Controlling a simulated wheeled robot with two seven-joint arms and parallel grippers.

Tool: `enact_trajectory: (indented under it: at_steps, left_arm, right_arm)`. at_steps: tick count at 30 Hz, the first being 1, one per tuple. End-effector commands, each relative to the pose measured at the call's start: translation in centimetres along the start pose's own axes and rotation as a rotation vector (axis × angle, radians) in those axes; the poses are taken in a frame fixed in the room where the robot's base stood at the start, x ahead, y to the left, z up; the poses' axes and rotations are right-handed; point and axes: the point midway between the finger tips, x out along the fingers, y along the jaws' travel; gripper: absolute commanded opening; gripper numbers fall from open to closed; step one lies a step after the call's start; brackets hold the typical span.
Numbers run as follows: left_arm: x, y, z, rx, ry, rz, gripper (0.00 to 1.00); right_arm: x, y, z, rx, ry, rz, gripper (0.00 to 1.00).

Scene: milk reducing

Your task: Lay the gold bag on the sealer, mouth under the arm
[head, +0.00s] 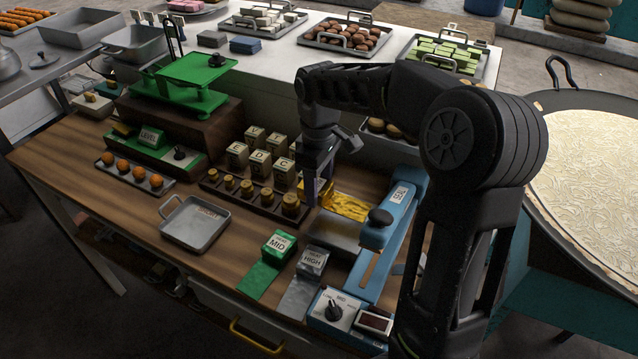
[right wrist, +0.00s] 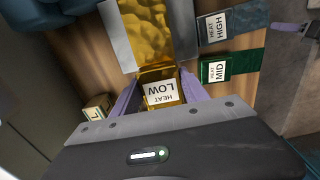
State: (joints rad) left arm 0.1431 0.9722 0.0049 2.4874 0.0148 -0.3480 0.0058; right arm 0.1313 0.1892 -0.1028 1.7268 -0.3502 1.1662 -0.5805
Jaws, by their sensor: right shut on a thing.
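The bag's gold film (right wrist: 150,28) stretches away from the gripper over a grey metal plate. In the head view the film (head: 345,205) lies beside the blue sealer arm (head: 385,220), and my right gripper (head: 318,190) is at its left end. The sealer arm has a dark knob and is raised over the plate (head: 335,232). I cannot tell whether the mouth is under the arm. My left gripper does not show clearly.
A green MID bag (head: 272,258) and a grey HIGH bag (head: 305,275) lie in front of the sealer. A rack of gold weights (head: 250,190) and letter blocks stands just left of my gripper. A dial box (head: 335,309) is at the front. An empty tray (head: 195,222) lies further left.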

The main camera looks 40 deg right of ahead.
Motion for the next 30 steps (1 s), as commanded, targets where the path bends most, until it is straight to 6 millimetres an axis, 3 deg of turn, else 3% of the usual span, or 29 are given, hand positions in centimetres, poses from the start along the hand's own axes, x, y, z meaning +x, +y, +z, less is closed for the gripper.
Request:
enact_trajectory:
  at_steps: [11, 30]
  left_arm:
    - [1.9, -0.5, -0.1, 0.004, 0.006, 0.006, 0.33]
    - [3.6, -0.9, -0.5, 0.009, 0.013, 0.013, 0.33]
  right_arm:
    - [2.6, 0.0, 0.0, 0.0, 0.0, 0.0, 0.1]
    - [3.3, 0.0, 5.9, 0.002, 0.001, 0.001, 0.1]
